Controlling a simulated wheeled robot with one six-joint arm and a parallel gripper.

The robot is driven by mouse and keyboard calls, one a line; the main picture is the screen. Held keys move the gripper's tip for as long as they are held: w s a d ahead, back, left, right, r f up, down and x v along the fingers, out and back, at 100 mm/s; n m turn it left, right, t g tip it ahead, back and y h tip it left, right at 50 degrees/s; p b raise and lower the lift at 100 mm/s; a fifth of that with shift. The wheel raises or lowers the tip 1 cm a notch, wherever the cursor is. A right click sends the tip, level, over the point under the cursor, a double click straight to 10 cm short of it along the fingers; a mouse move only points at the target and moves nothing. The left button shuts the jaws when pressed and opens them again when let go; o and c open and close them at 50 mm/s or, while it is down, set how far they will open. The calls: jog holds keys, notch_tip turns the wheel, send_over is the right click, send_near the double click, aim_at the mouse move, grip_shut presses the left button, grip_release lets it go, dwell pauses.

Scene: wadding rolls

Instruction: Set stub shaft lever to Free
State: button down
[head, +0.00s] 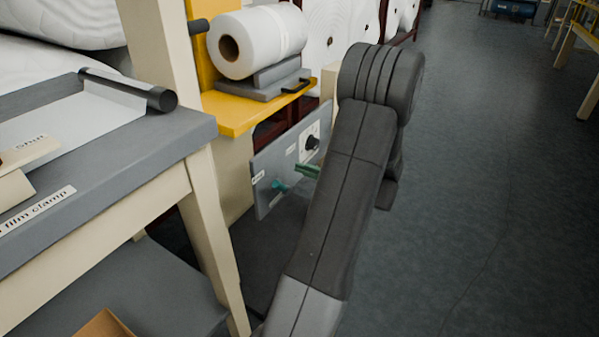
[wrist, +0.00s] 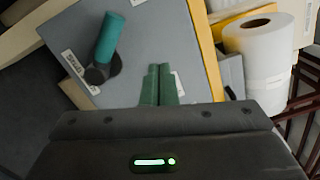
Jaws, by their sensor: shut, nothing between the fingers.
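The stub shaft lever, a teal handle on a dark round pivot, shows in the wrist view (wrist: 109,38) at upper left on a grey panel (wrist: 165,35). In the head view the lever (head: 279,186) is at the panel's lower left, beside a small white label. My gripper shows in the wrist view (wrist: 159,68) as two green fingers side by side, shut with nothing between them. They are to the right of the lever and apart from it. In the head view my gripper (head: 307,170) is in front of the panel, partly hidden by my arm. The label wording is too small to read.
A black knob (head: 312,142) sits at the panel's upper right. A yellow shelf (head: 236,118) above holds a white roll (head: 262,42). A grey-topped table (head: 150,140) with a film clamp label stands at left. The floor at right is open.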

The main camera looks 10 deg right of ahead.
jog(key=p+v, duration=0.1)
jog(key=v, duration=0.7)
jog(key=shift+s+d+r+p, duration=0.15)
jog(key=shift+s+r+p, duration=0.05)
jog(key=shift+s+p, duration=0.2)
